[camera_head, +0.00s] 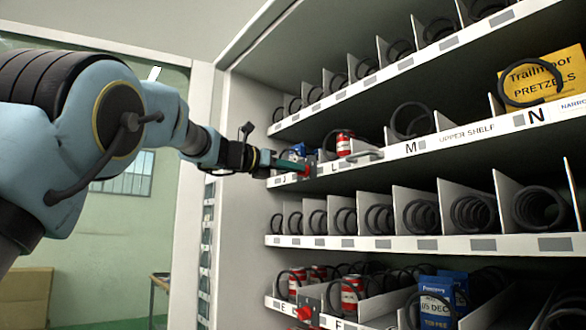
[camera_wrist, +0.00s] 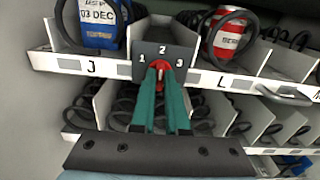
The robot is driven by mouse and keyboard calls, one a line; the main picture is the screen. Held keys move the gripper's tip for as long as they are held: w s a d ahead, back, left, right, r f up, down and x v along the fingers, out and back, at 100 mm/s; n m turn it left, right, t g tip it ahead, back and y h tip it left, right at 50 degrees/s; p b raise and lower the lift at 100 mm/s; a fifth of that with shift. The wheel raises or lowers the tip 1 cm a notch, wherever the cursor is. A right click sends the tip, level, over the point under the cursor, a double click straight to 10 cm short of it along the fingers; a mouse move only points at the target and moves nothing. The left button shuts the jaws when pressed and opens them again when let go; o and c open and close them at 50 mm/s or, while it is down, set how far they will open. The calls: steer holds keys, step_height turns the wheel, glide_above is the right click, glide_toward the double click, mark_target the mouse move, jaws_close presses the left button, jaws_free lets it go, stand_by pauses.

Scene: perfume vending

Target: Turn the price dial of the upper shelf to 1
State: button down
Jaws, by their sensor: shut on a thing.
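The price dial of the upper shelf is a red knob (camera_wrist: 159,68) on a dark plate (camera_wrist: 178,52) marked 1 at left, 2 at top and 3 at right, between labels J and L. My gripper (camera_wrist: 159,82) has its two teal fingers closed on the knob from the front. The fingers hide part of the knob; it looks roughly upright, toward 2, but its exact setting is hard to tell. In the head view my gripper (camera_head: 288,163) reaches the left end of the upper shelf (camera_head: 467,133), where the dial is mostly hidden.
A blue packet (camera_wrist: 97,22) stands left of the dial and a red-and-white can (camera_wrist: 228,38) right of it. A handle (camera_wrist: 283,95) juts out at right. A yellow pretzel packet (camera_head: 545,76) stands far right. Another red dial (camera_head: 303,313) is on a lower shelf.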

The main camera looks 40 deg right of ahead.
steer(key=shift+w+n+p, duration=0.2)
steer(key=shift+n+p, duration=2.6)
steer(key=shift+n, duration=2.9)
steer(key=shift+f, duration=0.1)
steer(key=c, duration=0.9)
jaws_free()
steer(key=shift+w+a+b, duration=0.15)
steer(key=shift+a+b, duration=1)
steer(key=shift+a, duration=1.55)
steer(key=shift+w+a+b, duration=0.15)
steer(key=shift+a+b, duration=1)
steer(key=shift+a, duration=1.55)
